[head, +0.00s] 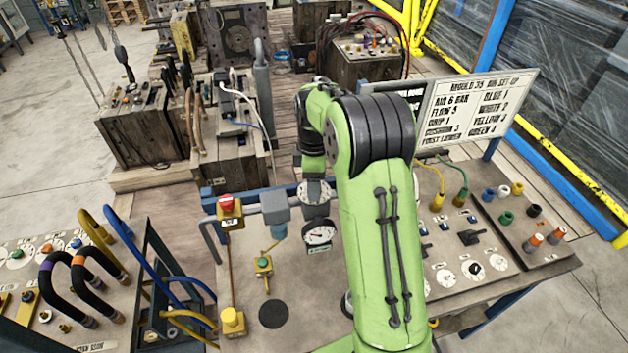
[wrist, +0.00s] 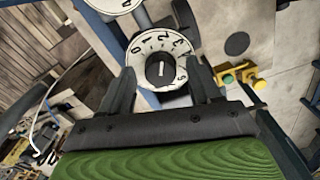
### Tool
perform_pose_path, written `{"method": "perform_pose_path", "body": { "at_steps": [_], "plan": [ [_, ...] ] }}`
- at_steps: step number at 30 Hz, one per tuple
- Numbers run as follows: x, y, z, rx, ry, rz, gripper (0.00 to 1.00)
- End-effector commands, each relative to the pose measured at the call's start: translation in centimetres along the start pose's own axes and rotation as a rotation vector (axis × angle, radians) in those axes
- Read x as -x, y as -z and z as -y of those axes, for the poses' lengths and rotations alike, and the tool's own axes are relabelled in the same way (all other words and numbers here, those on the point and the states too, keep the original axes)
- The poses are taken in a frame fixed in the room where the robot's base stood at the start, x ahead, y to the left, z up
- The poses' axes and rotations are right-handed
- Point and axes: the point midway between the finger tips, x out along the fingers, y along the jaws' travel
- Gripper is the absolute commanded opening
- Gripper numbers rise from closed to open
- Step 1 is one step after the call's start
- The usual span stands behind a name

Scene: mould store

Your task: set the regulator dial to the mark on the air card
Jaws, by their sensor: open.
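The regulator dial (wrist: 149,44) is a white numbered disc with a black knob (wrist: 161,71) at its centre. A white line shows on the knob; which end points is unclear. In the head view the dial (head: 314,193) is beside my green arm. My gripper (wrist: 161,72) is open, with one dark finger on each side of the knob, overlapping the dial's sides. I cannot tell whether they touch. The head view does not show the fingers clearly. The set-up card (head: 478,108) is a white board behind my arm at the right; it reads "AIR 6 BAR".
A round pressure gauge (head: 319,236) sits below the dial. A red-topped yellow button box (head: 230,208) and a smaller yellow button box (head: 263,266) stand to the left. The panel at the right (head: 465,270) carries several knobs and coloured fittings. Hoses arch at the far left.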

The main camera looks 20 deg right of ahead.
Motion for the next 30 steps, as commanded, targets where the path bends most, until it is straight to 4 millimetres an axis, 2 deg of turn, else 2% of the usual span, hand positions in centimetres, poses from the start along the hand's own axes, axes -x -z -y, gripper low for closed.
{"method": "perform_pose_path", "body": {
  "at_steps": [2, 3, 12, 14, 23, 30],
  "plan": [
    [0.05, 0.0, 0.0, 0.0, 0.0, 0.0, 0.63],
    [0.06, 0.0, 0.0, 0.0, 0.0, 0.0, 0.6],
    [0.09, 0.01, -0.01, 0.0, 0.0, 0.0, 0.14],
    [0.09, 0.01, -0.01, 0.0, 0.0, 0.0, 0.07],
    [0.11, 0.03, -0.01, -0.042, 0.0, -0.001, 0.07],
    [0.13, 0.06, 0.0, -0.184, 0.0, -0.001, 0.07]
  ]
}}
